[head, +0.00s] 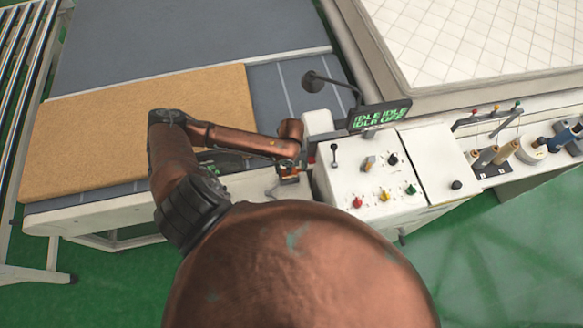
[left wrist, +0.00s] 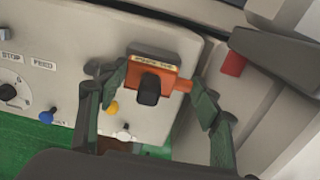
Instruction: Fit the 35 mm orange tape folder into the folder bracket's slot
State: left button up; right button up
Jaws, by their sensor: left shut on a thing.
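My left gripper (head: 288,172) is at the left edge of the white control box in the head view. In the left wrist view, the fingers of the same gripper (left wrist: 156,84) are on both sides of the orange tape folder (left wrist: 165,82), shut on it. The folder has a pale label strip along its top and a black knob on its face. It is in front of the white panel; whether it touches anything there I cannot tell. I cannot make out the folder bracket or its slot. My right gripper is not in view.
The control box (head: 372,185) carries knobs, a lever and a green-lettered display (head: 379,116). A lamp (head: 313,82) stands behind the gripper. A tan panel (head: 140,125) lies on the grey table at left. Thread cones (head: 505,150) stand at right. A red block (left wrist: 232,63) is right of the folder.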

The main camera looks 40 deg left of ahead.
pick_arm(q)
jog(key=shift+f+b, duration=0.5)
jog(key=shift+f, duration=0.55)
jog(key=o, duration=1.5)
jog(key=shift+c, duration=0.2)
notch_tip(320, 180, up, 12)
